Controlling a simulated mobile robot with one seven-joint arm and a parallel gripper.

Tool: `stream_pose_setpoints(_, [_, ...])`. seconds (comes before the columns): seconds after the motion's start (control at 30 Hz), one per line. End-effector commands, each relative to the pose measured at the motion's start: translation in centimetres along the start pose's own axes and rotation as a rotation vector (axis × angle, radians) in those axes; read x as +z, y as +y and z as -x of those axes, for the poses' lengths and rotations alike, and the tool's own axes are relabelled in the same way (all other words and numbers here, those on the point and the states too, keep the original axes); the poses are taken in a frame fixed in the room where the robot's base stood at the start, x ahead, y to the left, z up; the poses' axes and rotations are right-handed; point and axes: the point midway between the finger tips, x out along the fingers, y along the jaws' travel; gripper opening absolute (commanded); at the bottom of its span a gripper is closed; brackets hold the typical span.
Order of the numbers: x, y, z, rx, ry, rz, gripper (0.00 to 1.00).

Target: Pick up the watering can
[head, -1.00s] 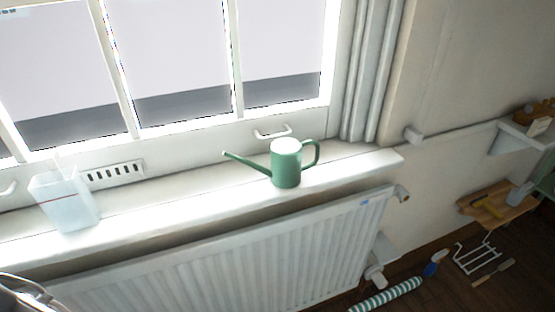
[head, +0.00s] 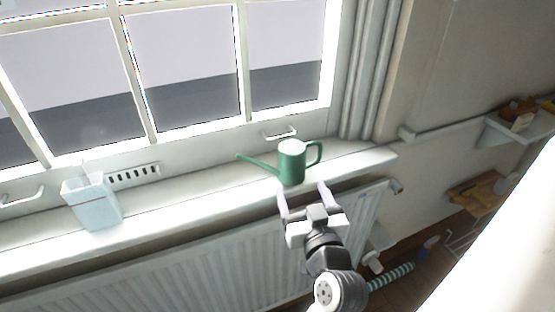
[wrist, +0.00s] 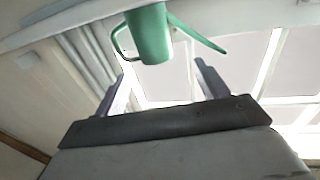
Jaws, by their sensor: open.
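A green watering can (head: 291,165) stands upright on the white window sill (head: 222,196), its spout to the left and its handle to the right. My gripper (head: 302,189) is open and empty, just in front of the can and near the sill's front edge. In the wrist view the can (wrist: 149,36) shows upside down, beyond the two fingertips of my gripper (wrist: 158,70) and roughly between them. The fingers look apart from the can.
A pale container (head: 93,204) stands on the sill at the left. A radiator (head: 220,265) is below the sill. The window handle (head: 279,134) is behind the can. A wooden shelf (head: 478,196) and a striped roll (head: 392,275) are at the right.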

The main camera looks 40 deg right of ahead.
Motion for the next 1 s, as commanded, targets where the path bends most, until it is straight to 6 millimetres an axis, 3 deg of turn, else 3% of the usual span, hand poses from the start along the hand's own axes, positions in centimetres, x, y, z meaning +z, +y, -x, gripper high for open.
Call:
stream_pose_setpoints(0.07, [0.5,1.0,0.8,0.018,-0.02,-0.002,0.73])
stream_pose_setpoints(0.17, [0.5,1.4,0.3,0.021,-0.026,-0.003,0.73])
stream_pose_setpoints(0.5, [0.5,1.4,-6.1,0.02,-0.025,-0.003,0.73])
stream_pose_setpoints(0.77, [0.4,1.4,-8.2,0.021,-0.024,-0.002,0.73])
stream_pose_setpoints(1.0, [0.0,1.5,-11.7,0.021,-0.025,-0.002,0.73])
